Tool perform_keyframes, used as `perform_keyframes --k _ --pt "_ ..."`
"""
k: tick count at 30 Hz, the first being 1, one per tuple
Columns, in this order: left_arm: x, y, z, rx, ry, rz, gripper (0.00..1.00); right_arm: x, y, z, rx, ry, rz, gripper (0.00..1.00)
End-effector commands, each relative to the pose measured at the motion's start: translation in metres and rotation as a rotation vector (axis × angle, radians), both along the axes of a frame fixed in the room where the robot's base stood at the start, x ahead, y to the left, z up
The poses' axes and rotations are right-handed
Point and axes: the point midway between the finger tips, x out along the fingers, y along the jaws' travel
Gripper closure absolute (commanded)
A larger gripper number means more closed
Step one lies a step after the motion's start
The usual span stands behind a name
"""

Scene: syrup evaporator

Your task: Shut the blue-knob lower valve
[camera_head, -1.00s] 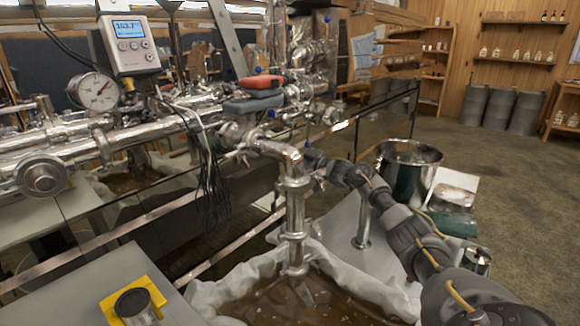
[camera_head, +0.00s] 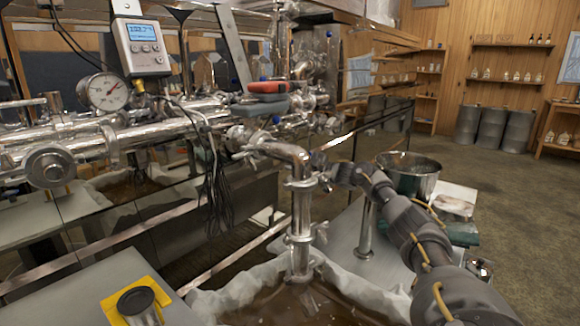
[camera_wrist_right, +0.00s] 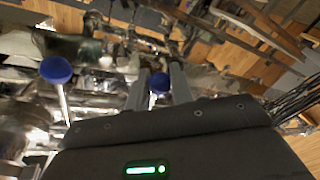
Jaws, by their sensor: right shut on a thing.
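My right gripper (camera_head: 319,170) is at the metal outlet pipe (camera_head: 301,215), just right of its elbow, with the arm coming in from the lower right. In the right wrist view, the fingers of the right gripper (camera_wrist_right: 161,82) are on either side of a blue knob (camera_wrist_right: 158,84), shut on it. A second blue knob (camera_wrist_right: 56,70) on a thin metal stem stands left of the fingers, untouched. In the head view, one blue knob (camera_head: 276,120) shows above the elbow and another (camera_head: 263,78) higher up. The held knob is hidden there. My left gripper is out of view.
A plastic-lined tub (camera_head: 222,294) of brown liquid sits under the outlet. A steel pot (camera_head: 409,176) stands right of the gripper. Dark cables (camera_head: 216,185) hang to the left. Floor is clear at right.

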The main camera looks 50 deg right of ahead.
Motion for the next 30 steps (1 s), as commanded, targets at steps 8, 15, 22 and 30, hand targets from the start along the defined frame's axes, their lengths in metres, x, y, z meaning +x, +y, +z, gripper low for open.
perform_keyframes --k 8,15,22,30 --pt "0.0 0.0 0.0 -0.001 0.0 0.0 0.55 0.0 -0.002 0.003 -0.003 -0.007 -0.005 0.75" --pt "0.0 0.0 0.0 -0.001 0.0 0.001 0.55 0.0 -0.002 0.002 -0.002 -0.004 -0.005 0.58" --pt "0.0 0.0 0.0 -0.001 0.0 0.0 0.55 -0.002 -0.002 0.001 -0.001 -0.002 -0.004 0.58" --pt "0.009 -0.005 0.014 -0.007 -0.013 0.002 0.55 -0.03 -0.011 -0.003 -0.004 0.001 -0.004 0.58"
